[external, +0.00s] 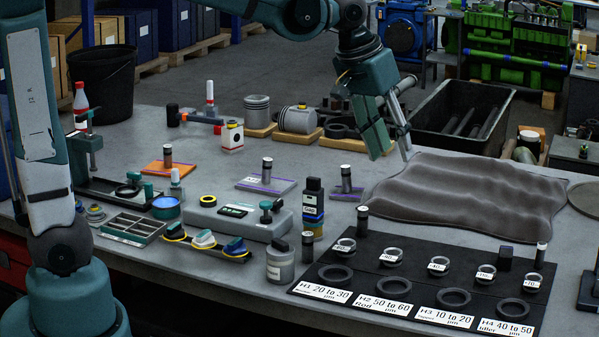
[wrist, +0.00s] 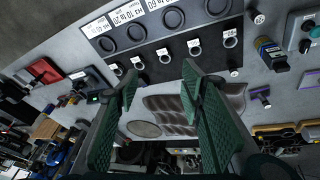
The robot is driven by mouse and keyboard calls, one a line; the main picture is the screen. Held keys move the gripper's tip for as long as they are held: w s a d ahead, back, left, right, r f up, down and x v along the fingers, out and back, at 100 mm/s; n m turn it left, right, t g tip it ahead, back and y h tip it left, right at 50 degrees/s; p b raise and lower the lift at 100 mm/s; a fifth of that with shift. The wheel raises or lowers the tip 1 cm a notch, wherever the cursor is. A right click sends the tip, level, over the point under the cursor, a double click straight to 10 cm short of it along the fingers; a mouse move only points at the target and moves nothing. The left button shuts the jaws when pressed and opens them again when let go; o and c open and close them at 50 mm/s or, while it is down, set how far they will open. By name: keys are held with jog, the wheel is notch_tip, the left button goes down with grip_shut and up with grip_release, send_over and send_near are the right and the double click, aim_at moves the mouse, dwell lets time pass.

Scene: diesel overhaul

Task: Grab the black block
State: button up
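The black block (external: 505,257) stands on the black mat (external: 375,250), near its back right corner. It is behind the small ring pieces and left of a slim black cylinder with a light top. My gripper (external: 391,157) points down over the back of the bench, behind and left of the block and well apart from it. In the wrist view my gripper (wrist: 160,72) shows its two green fingers spread with nothing between them. I cannot make out the block clearly in the wrist view; a finger covers part of that area.
A crumpled dark cloth (external: 475,195) lies below and right of my gripper. A black bin (external: 460,115) stands behind it. The mat also holds several rings and label cards.

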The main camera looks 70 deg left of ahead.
jog(key=w+f+n+g+p, duration=0.1)
jog(key=w+f+n, duration=0.1)
jog(key=w, duration=0.9)
jog(key=n+g+p, duration=0.3)
jog(key=n, duration=0.1)
send_over(506, 251)
jog(key=f, duration=2.1)
jog(key=shift+s+a, duration=0.1)
jog(key=shift+s, duration=0.1)
jog(key=shift+w+f, duration=0.2)
jog(key=shift+f, duration=0.15)
jog(key=shift+f, duration=0.1)
jog(key=shift+f, duration=1.2)
jog(key=shift+f, duration=0.1)
